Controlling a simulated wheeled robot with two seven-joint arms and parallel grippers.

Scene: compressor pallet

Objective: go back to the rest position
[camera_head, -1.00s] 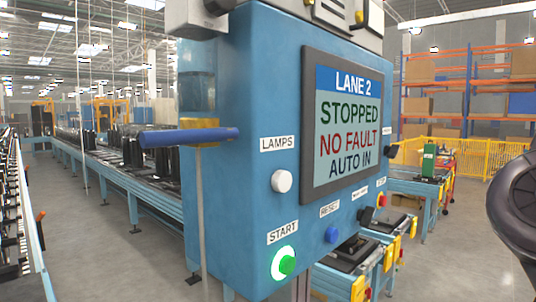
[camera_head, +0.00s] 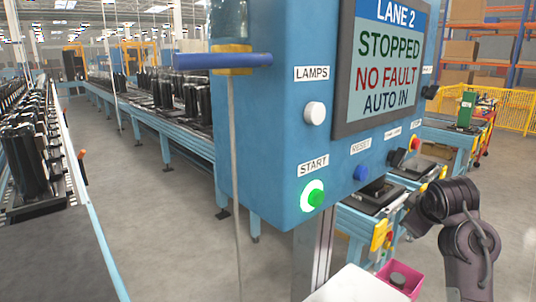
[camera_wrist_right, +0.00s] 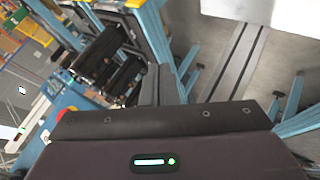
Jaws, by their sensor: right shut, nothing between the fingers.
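My right arm (camera_head: 465,235) stands at the right of the head view, bent and dark, apart from the blue control box (camera_head: 270,120). My right gripper (camera_wrist_right: 162,84) shows in the right wrist view, shut and empty, with its fingers over the floor and conveyor frames. In the head view its fingers cannot be made out. My left gripper is in neither view. The control box's screen (camera_head: 385,75) reads LANE 2, STOPPED, NO FAULT, AUTO IN. The green START button (camera_head: 316,198) is lit.
The white LAMPS knob (camera_head: 315,113) and blue RESET button (camera_head: 360,173) are on the box. A blue bar (camera_head: 200,61) sticks out at its left. A pink bin (camera_head: 411,284) is low at the right. Conveyors with black parts run along the left; grey floor (camera_head: 150,220) lies open between.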

